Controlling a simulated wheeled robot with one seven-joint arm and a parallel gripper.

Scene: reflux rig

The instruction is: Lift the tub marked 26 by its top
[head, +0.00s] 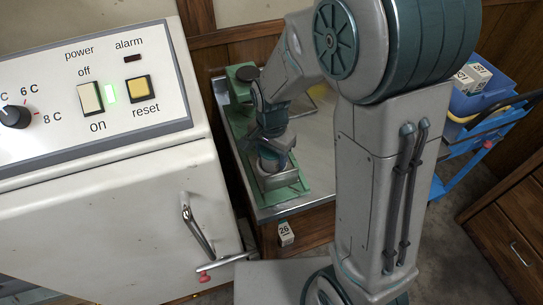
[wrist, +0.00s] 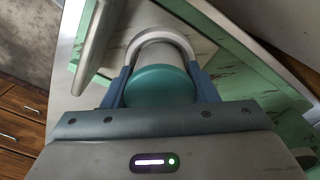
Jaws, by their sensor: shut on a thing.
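My gripper (head: 272,163) is low over a green frame on the metal-topped table, pointing down. In the wrist view its two blue fingers (wrist: 161,88) are shut on a round tub with a teal top (wrist: 160,86). A pale curved rim or band shows just beyond the teal top. I see no number on this tub, and its lower part is hidden.
The green frame (head: 290,192) lies along the table (head: 312,165). A white cabinet (head: 110,215) with switches and a protruding handle (head: 197,225) stands close on the left. A blue cart (head: 450,150) with bins is at right. Wooden drawers (head: 510,225) stand at far right.

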